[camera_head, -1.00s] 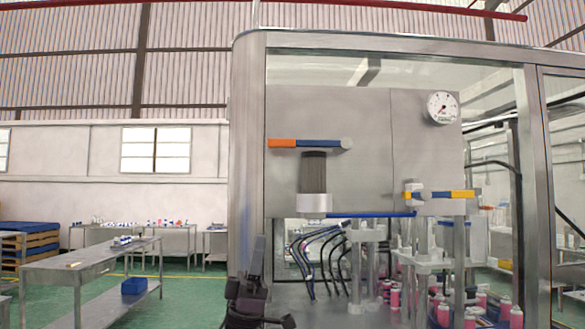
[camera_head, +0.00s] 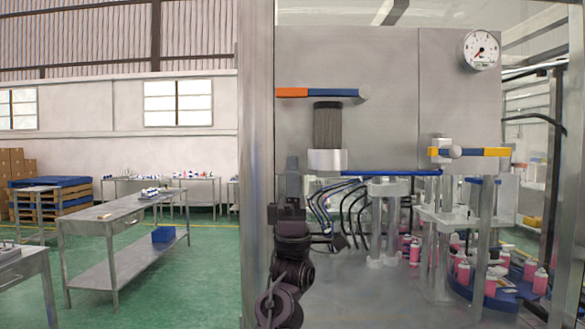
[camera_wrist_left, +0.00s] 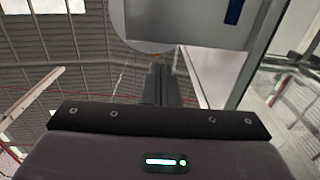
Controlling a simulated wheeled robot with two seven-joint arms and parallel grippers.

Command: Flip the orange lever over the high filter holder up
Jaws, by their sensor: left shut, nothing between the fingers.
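The lever (camera_head: 320,93) lies horizontal on the grey panel, with its orange tip (camera_head: 291,93) at the left, a blue bar in the middle and a round grey pivot at the right. Directly below it is the high filter holder (camera_head: 327,125), a dark ribbed cylinder on a white cup. My left gripper (camera_head: 292,165) points upward with its fingers shut and empty. It appears below and slightly left of the filter holder in the picture, apart from the lever. In the left wrist view its fingers (camera_wrist_left: 162,85) point toward a pale rounded shape. My right gripper is out of view.
A second lever (camera_head: 469,152), yellow and blue, is lower right. A pressure gauge (camera_head: 481,50) is at the panel's top right. The machine's metal post (camera_head: 257,150) stands left of my arm. Black hoses (camera_head: 345,205) and pink cans (camera_head: 463,272) are below.

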